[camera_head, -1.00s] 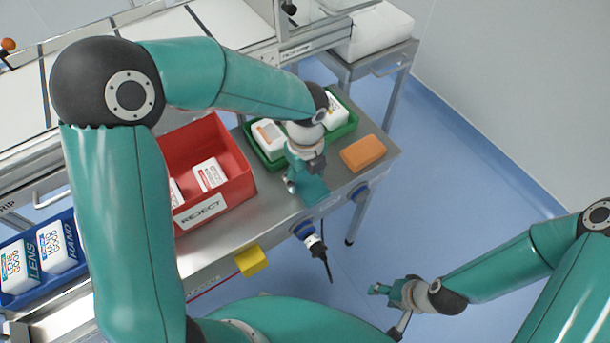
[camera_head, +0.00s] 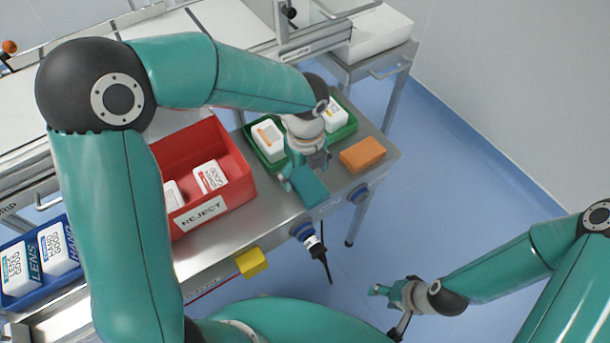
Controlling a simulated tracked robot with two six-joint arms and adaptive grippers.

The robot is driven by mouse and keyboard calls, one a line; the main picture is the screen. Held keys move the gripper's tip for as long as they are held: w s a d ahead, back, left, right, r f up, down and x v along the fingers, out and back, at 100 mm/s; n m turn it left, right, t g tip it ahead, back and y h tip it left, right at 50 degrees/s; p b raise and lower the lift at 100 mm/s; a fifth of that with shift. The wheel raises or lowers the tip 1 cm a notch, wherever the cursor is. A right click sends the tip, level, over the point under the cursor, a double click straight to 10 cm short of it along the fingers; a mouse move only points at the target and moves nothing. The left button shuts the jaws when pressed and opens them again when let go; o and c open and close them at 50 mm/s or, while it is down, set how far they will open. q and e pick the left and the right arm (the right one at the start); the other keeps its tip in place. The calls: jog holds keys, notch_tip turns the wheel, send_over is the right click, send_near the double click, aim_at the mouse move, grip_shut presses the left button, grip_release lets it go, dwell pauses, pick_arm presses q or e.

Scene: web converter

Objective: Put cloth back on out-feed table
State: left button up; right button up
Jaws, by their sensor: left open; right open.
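An orange flat pad (camera_head: 362,154), possibly the folded cloth, lies on the right end of the steel table (camera_head: 283,212). My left gripper (camera_head: 298,186) is open above the front of this table, left of the orange pad and apart from it. A flat teal piece shows at its fingers; I cannot tell whether it is a finger or a separate thing below. My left wrist partly hides a green tray (camera_head: 352,125). My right gripper (camera_head: 384,291) is open and empty over the floor, right of and in front of the table.
A red REJECT bin (camera_head: 238,163) stands left of my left gripper, and the green tray with white packs is behind it. A blue bin (camera_head: 72,282) is at the far left. A yellow block (camera_head: 251,262) and blue round fittings (camera_head: 303,231) sit on the front edge.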

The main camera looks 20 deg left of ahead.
aim_at(305, 179)
pick_arm(q)
notch_tip(305, 179, up, 10)
jog(key=p, duration=0.1)
jog(key=shift+f, duration=0.1)
dwell(0.5)
